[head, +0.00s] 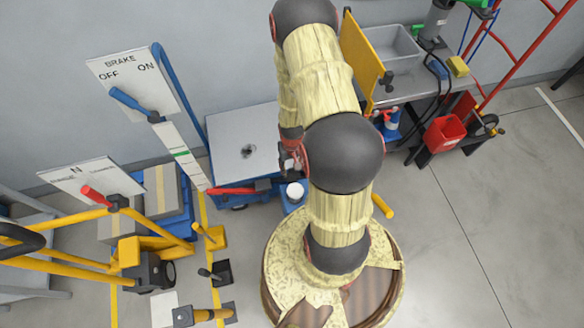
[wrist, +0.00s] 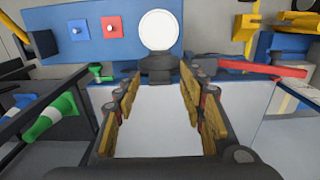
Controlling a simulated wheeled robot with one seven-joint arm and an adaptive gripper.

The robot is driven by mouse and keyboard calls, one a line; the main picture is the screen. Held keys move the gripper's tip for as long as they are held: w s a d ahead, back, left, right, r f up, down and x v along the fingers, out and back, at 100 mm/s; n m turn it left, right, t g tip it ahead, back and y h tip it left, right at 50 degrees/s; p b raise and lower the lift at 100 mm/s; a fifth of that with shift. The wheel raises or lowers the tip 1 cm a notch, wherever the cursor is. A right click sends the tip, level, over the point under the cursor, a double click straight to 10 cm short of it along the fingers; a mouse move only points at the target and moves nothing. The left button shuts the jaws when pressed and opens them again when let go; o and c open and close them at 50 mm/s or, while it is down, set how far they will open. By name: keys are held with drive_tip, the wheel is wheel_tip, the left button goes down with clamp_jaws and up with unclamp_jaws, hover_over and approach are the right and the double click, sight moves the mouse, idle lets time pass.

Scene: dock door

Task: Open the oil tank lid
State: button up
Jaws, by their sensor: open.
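My gripper (wrist: 160,88) is open, its two yellow-padded fingers spread wide with nothing between them. A pale flat panel shows behind the gap. A white round disc (wrist: 160,30) on a dark mount stands just beyond the fingertips, in front of a blue panel (wrist: 85,30). In the head view, a small white round cap (head: 295,190) on a blue body shows beside my arm, left of it. I cannot tell for certain which part is the oil tank lid. My arm hides most of my gripper and the area around it in the head view.
A red lever (wrist: 262,68) lies right of the fingers in the wrist view. A green-handled part (wrist: 50,118) lies left.

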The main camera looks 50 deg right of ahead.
wheel_tip(320, 180, up, 12)
drive_tip(key=shift+f, duration=0.2)
idle(0.4)
wheel_tip(320, 180, up, 20)
drive_tip(key=n, duration=0.2)
hover_over(292, 174)
drive_tip(key=s+a, duration=0.3)
drive_tip(key=a, duration=0.7)
drive_tip(key=s+a+r+n+t, duration=0.1)
drive_tip(key=a+r+n+t, duration=0.1)
drive_tip(key=a+r, duration=0.3)
drive_tip(key=a+r+n+t, duration=0.2)
drive_tip(key=a+r, duration=0.4)
drive_tip(key=r, duration=0.7)
drive_tip(key=shift+s+r+t, duration=0.3)
drive_tip(key=shift+s+t, duration=0.1)
drive_tip(key=shift+t, duration=0.4)
